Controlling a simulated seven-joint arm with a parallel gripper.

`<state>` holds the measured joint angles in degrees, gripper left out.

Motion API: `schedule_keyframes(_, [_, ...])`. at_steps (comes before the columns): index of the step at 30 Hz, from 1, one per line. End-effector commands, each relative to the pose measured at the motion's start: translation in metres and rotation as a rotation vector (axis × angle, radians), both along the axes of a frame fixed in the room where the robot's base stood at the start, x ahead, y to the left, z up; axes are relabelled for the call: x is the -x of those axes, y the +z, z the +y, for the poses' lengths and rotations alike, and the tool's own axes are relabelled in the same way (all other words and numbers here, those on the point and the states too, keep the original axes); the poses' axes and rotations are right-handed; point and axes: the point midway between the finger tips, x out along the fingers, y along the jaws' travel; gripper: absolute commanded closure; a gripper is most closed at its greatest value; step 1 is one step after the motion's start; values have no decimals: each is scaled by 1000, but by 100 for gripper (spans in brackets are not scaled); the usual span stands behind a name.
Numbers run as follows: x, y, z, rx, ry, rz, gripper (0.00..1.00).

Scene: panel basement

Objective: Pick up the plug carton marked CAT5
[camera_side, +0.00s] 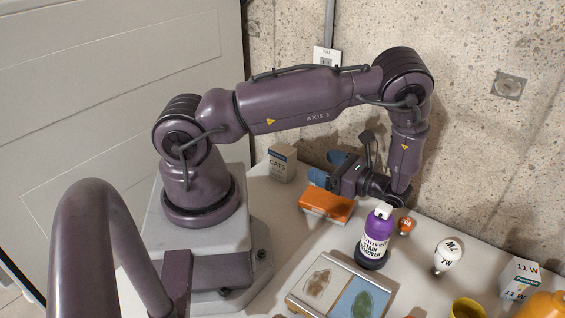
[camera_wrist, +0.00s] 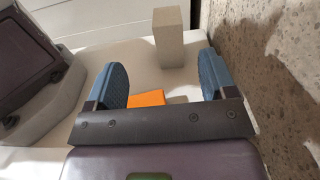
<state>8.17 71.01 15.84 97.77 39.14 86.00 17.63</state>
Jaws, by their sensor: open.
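The plug carton marked CAT5 (camera_side: 281,163) stands upright on the table near my arm's base in the side view.
An orange box (camera_side: 328,204) lies below my gripper. A purple stain remover bottle (camera_side: 376,232), a bulb (camera_side: 448,254), an 11 W carton (camera_side: 519,278), a yellow cup (camera_side: 466,308) and a tray with two pictures (camera_side: 305,304) stand nearer. A concrete wall (camera_side: 460,130) rises behind.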

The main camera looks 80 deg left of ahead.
Motion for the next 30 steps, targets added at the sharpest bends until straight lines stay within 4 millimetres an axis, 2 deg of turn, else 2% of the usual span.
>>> schedule_keyframes(5, [6,-9,8,-25,-22,62,22])
schedule_keyframes(15, [47,-10,50,-25,-18,62,22])
schedule_keyframes(23, [60,-10,65,-24,-19,60,22])
schedule_keyframes(30, [81,-12,94,-24,-18,60,22])
